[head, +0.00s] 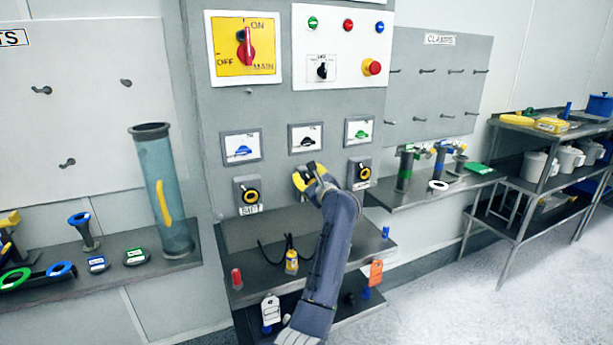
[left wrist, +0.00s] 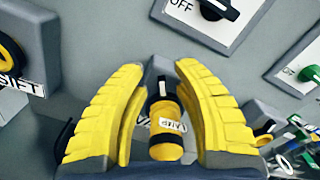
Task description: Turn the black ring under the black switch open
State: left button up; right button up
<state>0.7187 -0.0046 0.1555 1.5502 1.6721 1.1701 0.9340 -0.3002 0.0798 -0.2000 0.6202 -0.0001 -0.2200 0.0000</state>
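The black switch (head: 306,139) is on the middle plate of the grey panel. It also shows at the top of the left wrist view (left wrist: 214,9), by the word OFF. My left gripper (head: 309,174) is at the panel just below that switch. It hides the ring there in the head view. In the left wrist view my yellow fingers (left wrist: 159,66) stand apart on both sides of a grey box. A yellow cylinder (left wrist: 166,130) with a black band and white label shows between them. I cannot tell whether they touch anything. My right gripper is out of view.
Similar black and yellow rings sit left (head: 249,195) and right (head: 362,172) of my gripper, under the blue switch (head: 241,149) and green switch (head: 359,131). Below is a shelf (head: 245,233) with a small yellow labelled item (head: 291,262) and black cables.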

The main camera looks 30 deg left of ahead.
pick_arm(q)
jog(key=v, duration=1.2)
dwell(0.6)
